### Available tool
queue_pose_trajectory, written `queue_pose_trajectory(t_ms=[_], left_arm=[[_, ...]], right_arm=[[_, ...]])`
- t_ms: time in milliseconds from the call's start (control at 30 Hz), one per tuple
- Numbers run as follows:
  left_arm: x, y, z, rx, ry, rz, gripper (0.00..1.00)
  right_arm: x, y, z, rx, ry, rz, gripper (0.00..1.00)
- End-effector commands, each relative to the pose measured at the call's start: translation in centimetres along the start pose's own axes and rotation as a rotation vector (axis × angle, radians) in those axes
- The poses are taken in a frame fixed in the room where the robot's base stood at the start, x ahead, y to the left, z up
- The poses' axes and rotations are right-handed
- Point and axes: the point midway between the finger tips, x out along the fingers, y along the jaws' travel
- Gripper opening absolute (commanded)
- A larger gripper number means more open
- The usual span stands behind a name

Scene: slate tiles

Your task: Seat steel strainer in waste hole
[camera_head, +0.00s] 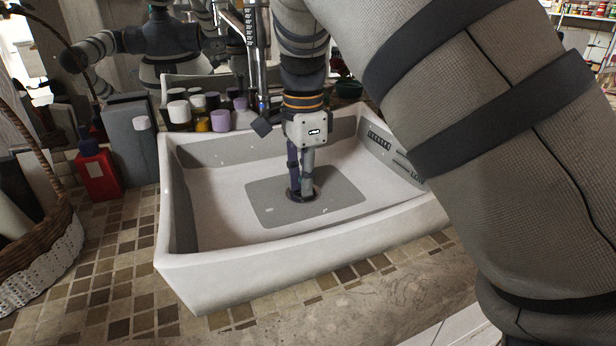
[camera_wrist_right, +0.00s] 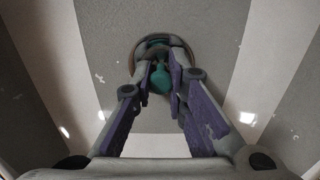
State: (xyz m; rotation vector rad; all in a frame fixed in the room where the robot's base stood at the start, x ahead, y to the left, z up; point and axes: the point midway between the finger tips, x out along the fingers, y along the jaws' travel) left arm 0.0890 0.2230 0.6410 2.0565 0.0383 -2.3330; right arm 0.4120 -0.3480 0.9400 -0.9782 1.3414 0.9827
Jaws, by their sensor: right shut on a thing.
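The white sink basin (camera_head: 300,262) stands on the tiled counter, with a grey patch on its floor. The waste hole (camera_head: 316,194) is a dark round spot in that patch, partly covered by my fingers. My right gripper (camera_head: 302,190) points straight down at the hole. In the right wrist view its fingers (camera_wrist_right: 163,78) are shut on a small teal knob-like part, which I take to be the strainer (camera_wrist_right: 160,83). A brownish ring (camera_wrist_right: 134,60) surrounds it. I cannot tell whether the strainer sits flush in the hole. My left gripper is not in direct view.
Several bottles and jars (camera_head: 200,119) stand behind the basin's back left. A red bottle (camera_head: 98,175) and a wicker basket (camera_head: 40,250) are at the left. The chrome tap (camera_head: 251,40) rises behind the basin. A mirror behind shows my reflection. The tiled counter in front is clear.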

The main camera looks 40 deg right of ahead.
Motion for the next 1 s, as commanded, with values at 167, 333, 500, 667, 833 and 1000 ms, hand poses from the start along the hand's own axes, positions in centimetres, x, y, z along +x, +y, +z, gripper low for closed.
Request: queue_pose_trajectory(t_ms=[167, 333, 500, 667, 833, 1000], left_arm=[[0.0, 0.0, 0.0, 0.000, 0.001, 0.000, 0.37], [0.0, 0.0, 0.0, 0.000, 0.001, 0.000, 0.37], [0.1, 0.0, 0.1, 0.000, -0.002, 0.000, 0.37], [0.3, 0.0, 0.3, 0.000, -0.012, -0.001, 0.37], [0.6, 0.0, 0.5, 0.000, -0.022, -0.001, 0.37], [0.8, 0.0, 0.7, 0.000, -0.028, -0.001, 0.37]], right_arm=[[-0.1, -0.1, 0.0, -0.001, -0.001, -0.003, 0.34], [-0.2, -0.1, 0.0, -0.001, -0.001, -0.004, 0.34], [-1.0, -0.2, 0.0, -0.001, -0.002, -0.009, 0.34], [-4.9, -0.2, 0.1, -0.002, -0.002, -0.011, 0.34], [-9.3, -0.2, 0.0, -0.002, 0.000, -0.008, 0.34], [-11.7, -0.1, 0.0, -0.002, -0.001, -0.006, 0.34]])
